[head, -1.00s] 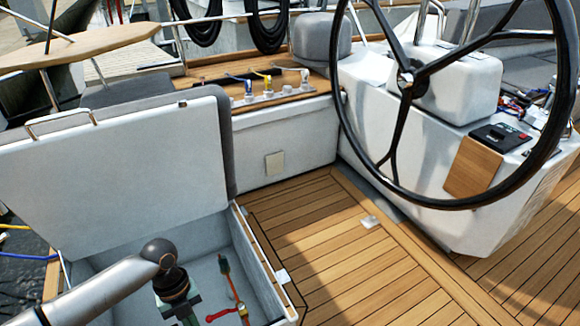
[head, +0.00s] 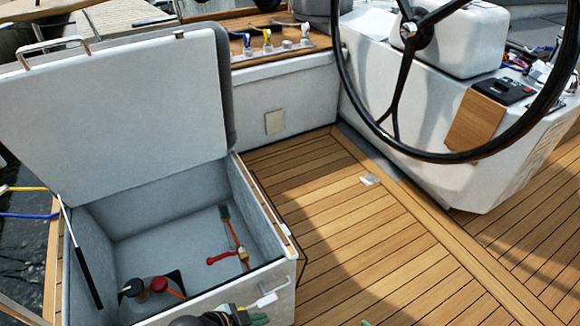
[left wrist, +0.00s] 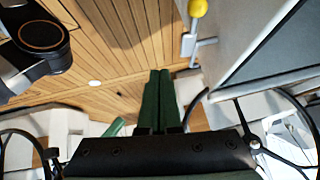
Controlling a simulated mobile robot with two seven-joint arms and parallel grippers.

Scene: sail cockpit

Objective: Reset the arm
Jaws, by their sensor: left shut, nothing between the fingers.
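My left gripper (head: 252,318) shows at the bottom edge of the head view, just outside the front corner of the open locker (head: 262,222). In the left wrist view its green fingers (left wrist: 157,98) lie together, shut and empty, pointing over the teak deck. Part of my other arm (left wrist: 38,42) seems to show at the upper left of the wrist view. A small green tip (head: 367,323) at the bottom of the head view may be my right gripper; its jaws cannot be made out.
The locker lid (head: 115,110) stands raised. Inside are a red handle (head: 222,258) and a red knob (head: 158,284). A handle (head: 268,298) sticks out at the locker's front corner. The steering wheel (head: 395,120) stands at right.

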